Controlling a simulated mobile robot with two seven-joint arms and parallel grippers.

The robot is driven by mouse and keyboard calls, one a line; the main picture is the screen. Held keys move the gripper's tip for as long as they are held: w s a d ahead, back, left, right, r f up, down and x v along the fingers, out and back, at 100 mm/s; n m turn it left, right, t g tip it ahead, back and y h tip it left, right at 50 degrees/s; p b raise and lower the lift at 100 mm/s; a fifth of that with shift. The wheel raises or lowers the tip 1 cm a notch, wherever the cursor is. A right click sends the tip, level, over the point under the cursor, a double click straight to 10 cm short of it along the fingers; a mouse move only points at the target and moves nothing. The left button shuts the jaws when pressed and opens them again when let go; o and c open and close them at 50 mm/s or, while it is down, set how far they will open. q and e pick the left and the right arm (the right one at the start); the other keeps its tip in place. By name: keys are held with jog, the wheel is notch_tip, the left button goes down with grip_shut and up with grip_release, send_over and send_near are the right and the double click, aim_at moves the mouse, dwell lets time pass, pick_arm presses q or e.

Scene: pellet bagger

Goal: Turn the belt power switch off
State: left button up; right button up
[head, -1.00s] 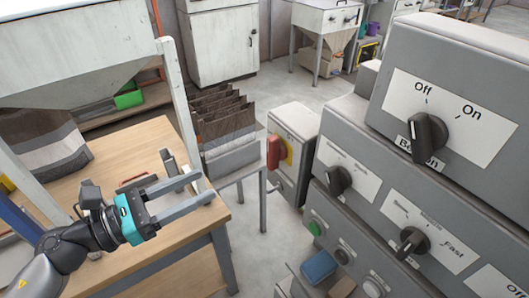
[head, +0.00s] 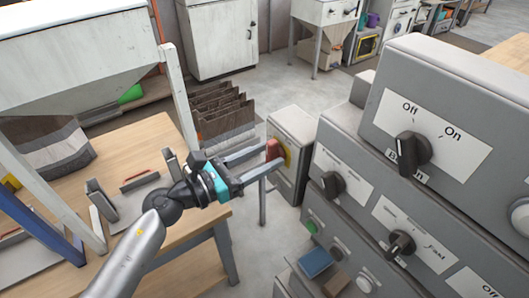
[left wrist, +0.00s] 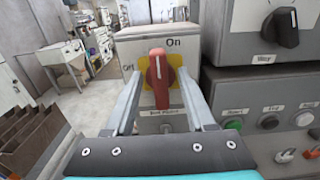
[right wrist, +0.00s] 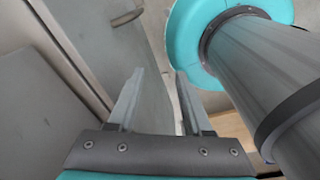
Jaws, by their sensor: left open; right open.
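The belt power switch is a red knob on a yellow plate (left wrist: 183,78) on a grey box (head: 292,128). In the left wrist view the red knob (left wrist: 160,72) stands upright, with "On" above it and "Off" to its left. It also shows in the head view (head: 273,149), partly hidden by a finger. My left gripper (head: 274,155) is open, its fingers on either side of the knob; I cannot tell whether they touch it. My right gripper (right wrist: 159,74) is open and empty in the right wrist view.
A large grey control panel (head: 480,85) with several black knobs and buttons stands close on the right. A wooden table (head: 140,150) is below my left arm. A stand of folded brown bags (head: 222,110) is left of the switch box. A grey cabinet door fills much of the right wrist view.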

pick_arm(q)
jog(key=shift+w+d, duration=0.15)
grip_shut()
dwell(0.4)
